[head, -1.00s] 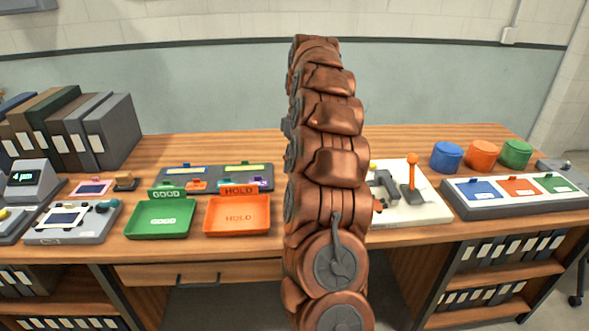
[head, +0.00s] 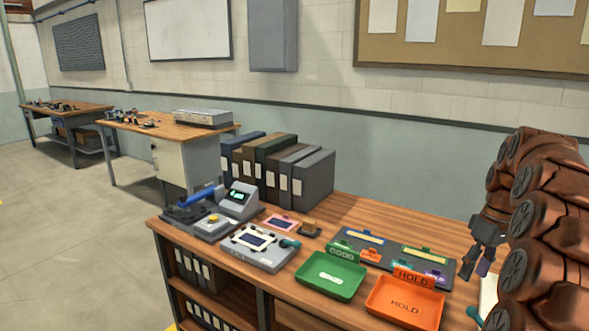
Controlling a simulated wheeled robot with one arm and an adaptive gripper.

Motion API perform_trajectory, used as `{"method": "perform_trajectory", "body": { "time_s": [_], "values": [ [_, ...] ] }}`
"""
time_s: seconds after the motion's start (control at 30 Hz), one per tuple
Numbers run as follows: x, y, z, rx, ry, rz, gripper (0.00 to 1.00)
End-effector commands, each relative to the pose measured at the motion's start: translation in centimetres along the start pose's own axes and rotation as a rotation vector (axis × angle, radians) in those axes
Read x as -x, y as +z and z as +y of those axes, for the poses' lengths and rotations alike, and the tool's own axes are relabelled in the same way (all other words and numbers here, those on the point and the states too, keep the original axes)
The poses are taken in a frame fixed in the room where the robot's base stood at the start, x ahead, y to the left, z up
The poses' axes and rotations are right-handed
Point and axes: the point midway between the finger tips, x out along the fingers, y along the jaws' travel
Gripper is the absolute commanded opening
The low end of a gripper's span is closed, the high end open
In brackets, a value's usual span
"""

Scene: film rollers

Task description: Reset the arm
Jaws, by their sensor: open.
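My arm (head: 545,215), copper-brown and segmented, stands at the right edge of the head view. It curves up and over, so that its end hangs downward. My gripper (head: 480,258), dark grey, points down over the right part of the wooden workbench (head: 370,212). It is open, and I see nothing between its fingers. It is to the right of the dark board with coloured tabs (head: 393,255). Its exact height above the bench is hard to tell. My arm hides the bench's right part.
A green GOOD tray (head: 331,277) and an orange HOLD tray (head: 404,304) sit at the bench's front. Several binders (head: 315,177) stand at the back, left of centre. Devices, including one with a lit display (head: 240,199), fill the left end. Open floor (head: 75,235) lies left.

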Motion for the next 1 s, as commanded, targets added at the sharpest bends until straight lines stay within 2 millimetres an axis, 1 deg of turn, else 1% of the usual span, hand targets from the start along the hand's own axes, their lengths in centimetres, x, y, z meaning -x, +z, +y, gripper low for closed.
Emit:
{"method": "perform_trajectory", "body": {
  "time_s": [0.03, 0.23, 0.37, 0.4, 0.47, 0.5, 0.57, 0.6, 0.7, 0.87, 1.0],
  "values": [
    [0.9, -0.2, -1.9, 0.006, 0.004, 0.0, 0.55],
    [1.7, -0.3, -8.7, 0.001, 0.007, -0.021, 0.55],
    [2.0, 0.4, -12.9, -0.009, 0.017, -0.034, 0.55],
    [2.0, 0.8, -14.2, -0.013, 0.019, -0.04, 0.55],
    [1.9, 1.3, -16.0, -0.02, 0.024, -0.047, 0.55],
    [1.9, 1.7, -17.2, -0.024, 0.028, -0.051, 0.55],
    [1.9, 2.4, -18.9, -0.033, 0.036, -0.055, 0.55],
    [1.7, 3.0, -20.0, -0.038, 0.039, -0.063, 0.55],
    [1.4, 4.5, -22.7, -0.057, 0.05, -0.074, 0.55],
    [0.7, 7.4, -26.5, -0.091, 0.072, -0.089, 0.55],
    [-0.1, 10.2, -29.2, -0.128, 0.096, -0.098, 0.55]
  ]
}}
